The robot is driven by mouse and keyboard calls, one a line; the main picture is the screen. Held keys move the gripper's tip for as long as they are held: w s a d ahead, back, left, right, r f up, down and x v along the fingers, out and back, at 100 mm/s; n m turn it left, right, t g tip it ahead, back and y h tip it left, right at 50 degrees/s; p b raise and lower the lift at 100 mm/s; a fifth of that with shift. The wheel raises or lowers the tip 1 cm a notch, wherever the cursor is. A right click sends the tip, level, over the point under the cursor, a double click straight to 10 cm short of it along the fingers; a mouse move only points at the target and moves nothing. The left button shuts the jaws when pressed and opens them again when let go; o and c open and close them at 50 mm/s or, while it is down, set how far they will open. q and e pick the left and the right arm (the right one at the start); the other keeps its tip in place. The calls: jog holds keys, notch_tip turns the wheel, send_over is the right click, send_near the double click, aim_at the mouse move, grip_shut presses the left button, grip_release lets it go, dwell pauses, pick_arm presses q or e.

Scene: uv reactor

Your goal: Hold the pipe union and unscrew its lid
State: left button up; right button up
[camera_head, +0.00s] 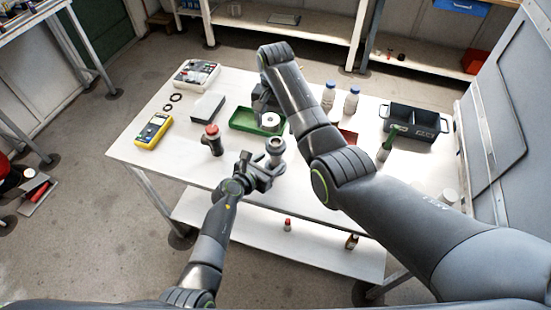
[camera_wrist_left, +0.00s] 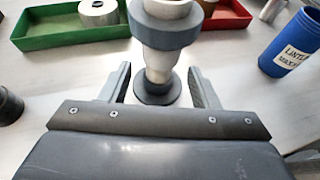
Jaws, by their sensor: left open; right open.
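The grey pipe union (camera_head: 275,146) stands upright near the front middle of the white table. In the left wrist view the union (camera_wrist_left: 163,60) shows a wide grey collar above a pale narrow body and a dark round base. My left gripper (camera_head: 260,168) is open and low at the union. In the left wrist view its fingers (camera_wrist_left: 160,78) lie on either side of the union's lower body, with gaps visible on both sides. My right gripper (camera_head: 264,104) hangs over the green tray, apart from the union. Its fingers are partly hidden by its own arm.
The green tray (camera_head: 240,124) holds a white roll (camera_head: 270,119). A red-capped fitting (camera_head: 212,138) stands left of the union. A yellow meter (camera_head: 153,130), bottles (camera_head: 351,99) and a dark crate (camera_head: 418,122) lie farther out.

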aim_at(273, 160)
pick_arm(q)
jog(key=shift+x, duration=2.1)
grip_shut()
